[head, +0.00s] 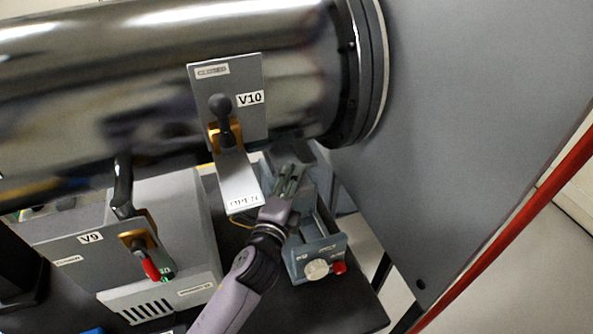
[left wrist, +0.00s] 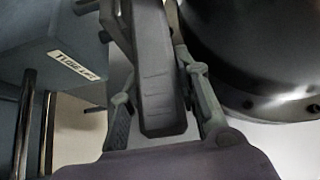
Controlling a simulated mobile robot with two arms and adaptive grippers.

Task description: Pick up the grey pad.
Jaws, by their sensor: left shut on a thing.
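My left gripper (head: 290,179) reaches up from the bottom of the head view, its fingers under the large steel pipe. In the left wrist view the dark grey pad (left wrist: 158,75) lies lengthwise between the two fingers, with a few raised lines near its lower end. The left gripper is shut on it. The pad's far end runs out of the top of the wrist view. In the head view the pad is hard to tell apart from the dark fingers and the grey parts around them. My right gripper is not in view.
The V10 valve plate (head: 254,122) with its OPEN flap (head: 240,187) hangs close left of the gripper. A grey control box (head: 318,260) with a knob and red button stands close right. The V9 box (head: 95,235) is at left; a large grey wall (head: 450,110) fills the right.

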